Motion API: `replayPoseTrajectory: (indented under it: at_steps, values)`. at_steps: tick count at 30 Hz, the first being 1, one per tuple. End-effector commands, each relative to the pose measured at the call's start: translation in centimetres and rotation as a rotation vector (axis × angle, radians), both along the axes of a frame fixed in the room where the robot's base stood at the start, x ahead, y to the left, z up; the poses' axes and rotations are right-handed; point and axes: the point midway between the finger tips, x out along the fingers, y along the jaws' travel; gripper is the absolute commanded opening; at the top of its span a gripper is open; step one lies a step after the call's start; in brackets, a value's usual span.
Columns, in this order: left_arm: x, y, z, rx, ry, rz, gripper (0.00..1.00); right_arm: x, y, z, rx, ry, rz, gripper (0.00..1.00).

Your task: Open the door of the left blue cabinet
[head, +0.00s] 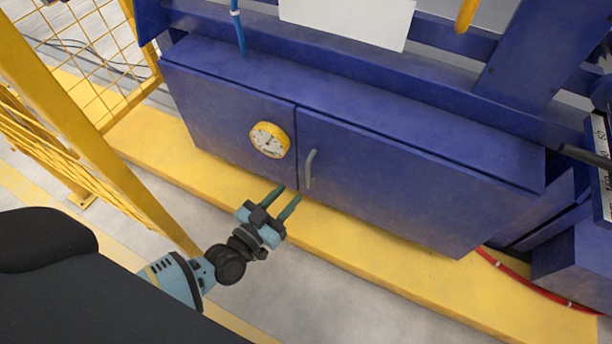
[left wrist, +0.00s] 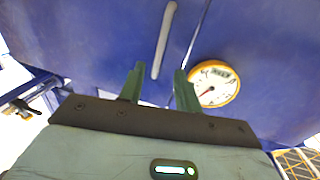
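The blue cabinet (head: 341,110) has two closed doors side by side. The left door (head: 203,108) carries a round yellow-rimmed gauge (head: 270,140), which also shows in the left wrist view (left wrist: 215,84). The right door (head: 400,185) has a grey vertical bar handle (head: 310,169) near the seam between the doors. In the left wrist view the handle (left wrist: 164,40) is ahead of the fingers. My left gripper (head: 285,198) is open and empty, with green fingers (left wrist: 158,84), just below and left of the handle and apart from it. My right gripper is not in view.
A yellow post (head: 90,120) and mesh fence stand on the left, close to my left arm. A yellow platform (head: 350,240) runs under the cabinet. A red cable (head: 530,285) lies at the lower right. Grey floor (head: 340,305) in front is clear.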

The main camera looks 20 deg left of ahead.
Motion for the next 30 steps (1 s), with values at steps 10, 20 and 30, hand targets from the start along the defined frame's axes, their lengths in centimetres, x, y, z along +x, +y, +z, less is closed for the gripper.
replayPoseTrajectory:
  at_steps: [10, 20, 30]
  values:
    - [4.7, -1.2, -0.2, -0.002, -0.001, -0.001, 0.33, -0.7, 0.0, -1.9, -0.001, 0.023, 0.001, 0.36]
    - [7.2, -1.8, -0.1, 0.0, 0.001, -0.001, 0.33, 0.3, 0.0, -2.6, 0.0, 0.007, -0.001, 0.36]
    - [7.2, -1.8, 0.0, -0.001, 0.001, -0.001, 0.22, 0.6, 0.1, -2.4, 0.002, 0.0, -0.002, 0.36]
